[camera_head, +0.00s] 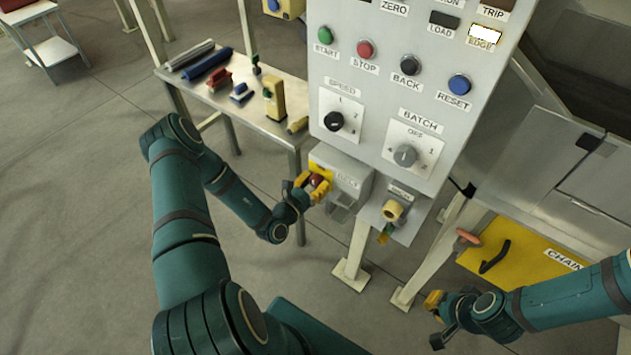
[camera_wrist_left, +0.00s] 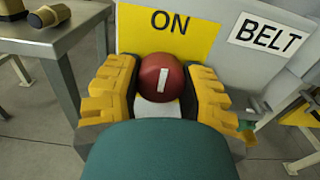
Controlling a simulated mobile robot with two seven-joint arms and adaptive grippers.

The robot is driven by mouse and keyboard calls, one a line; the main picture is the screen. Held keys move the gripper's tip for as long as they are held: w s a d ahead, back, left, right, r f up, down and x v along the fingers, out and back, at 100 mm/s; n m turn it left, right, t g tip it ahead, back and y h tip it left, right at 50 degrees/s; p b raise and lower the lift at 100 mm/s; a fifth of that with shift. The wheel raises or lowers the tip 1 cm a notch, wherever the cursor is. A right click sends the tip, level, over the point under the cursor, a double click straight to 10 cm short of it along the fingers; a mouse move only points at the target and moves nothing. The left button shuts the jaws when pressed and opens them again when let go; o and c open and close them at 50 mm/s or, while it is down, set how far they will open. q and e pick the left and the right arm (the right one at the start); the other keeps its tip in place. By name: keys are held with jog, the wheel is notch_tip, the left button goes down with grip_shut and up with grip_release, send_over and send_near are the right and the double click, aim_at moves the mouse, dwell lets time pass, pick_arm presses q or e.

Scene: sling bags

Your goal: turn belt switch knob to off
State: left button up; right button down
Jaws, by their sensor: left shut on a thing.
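The belt switch knob (camera_wrist_left: 160,78) is a red round knob with a white mark that points up toward the word ON. It sits in front of a yellow plate (camera_wrist_left: 200,32), with a white BELT label (camera_wrist_left: 268,36) to its right. My left gripper (camera_wrist_left: 161,92) is shut on the knob, with a yellow finger at each side. In the head view my left gripper (camera_head: 313,186) is at the grey switch box (camera_head: 349,180) below the control panel, and the knob (camera_head: 318,180) shows between its fingers. My right gripper (camera_head: 437,318) is low at the right, away from the switch; its opening is unclear.
The control panel (camera_head: 372,75) with buttons and dials stands above the switch box. A metal table (camera_head: 215,92) with several tools is to the left. A key switch box (camera_head: 408,222) is at the right. A yellow CHAIN panel (camera_head: 530,262) is near my right arm.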

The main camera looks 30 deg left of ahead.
pick_arm(q)
jog(key=shift+r+n, duration=0.1)
jog(key=shift+n, duration=0.2)
jog(key=n+p, duration=0.1)
jog(key=n, duration=0.2)
jog(key=shift+n, duration=0.4)
jog(key=n+p, duration=0.1)
jog(key=n, duration=0.3)
jog(key=shift+n, duration=0.3)
jog(key=n+p, duration=0.1)
jog(key=n, duration=0.3)
jog(key=shift+n+p, duration=0.35)
jog(key=shift+n, duration=1.85)
jog(key=shift+d, duration=0.1)
jog(key=o, duration=1.2)
